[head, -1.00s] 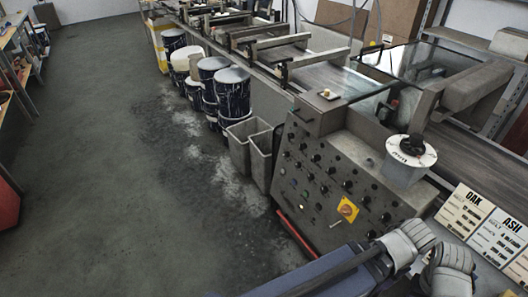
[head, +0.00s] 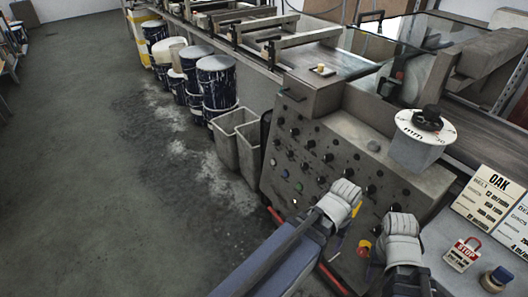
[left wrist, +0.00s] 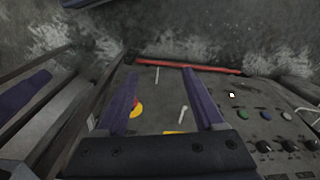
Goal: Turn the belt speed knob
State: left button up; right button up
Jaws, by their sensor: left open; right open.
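The grey control panel (head: 325,165) carries several rows of small dark knobs and coloured buttons. Their labels are too small to read, so I cannot tell which is the belt speed knob. A black knob on a white dial marked mm (head: 427,122) tops a grey box to the right. My left gripper (left wrist: 159,75) is open and empty, its dark purple fingers over the lower panel.
A red bar (left wrist: 188,66) runs along the panel's foot. Grey bins (head: 236,140) and paint-stained drums (head: 216,85) line the conveyor.

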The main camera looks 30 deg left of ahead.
pick_arm(q)
jog(key=w+a+f+n+t+h+b, duration=0.1)
jog(key=w+a+f+n+h+b, duration=0.1)
jog(key=w+a+f+n+b, duration=0.45)
jog(key=w+a+f+n+t+h+b, duration=0.1)
jog(key=w+a+f+h+b, duration=0.1)
jog(key=w+a+f+b, duration=0.55)
jog(key=n+t+h+b, duration=0.2)
jog(key=n+t+b, duration=0.2)
jog(key=n+t, duration=1.05)
send_near(275, 143)
jog(key=w+n+g, duration=0.1)
jog(key=w, duration=0.1)
jog(key=w+d+n+g, duration=0.1)
jog(key=w, duration=0.1)
jog(key=w+d+n+g, duration=0.1)
jog(key=w, duration=0.2)
jog(key=shift+r, duration=0.1)
jog(key=shift+w+d, duration=0.15)
jog(key=shift+w, duration=0.25)
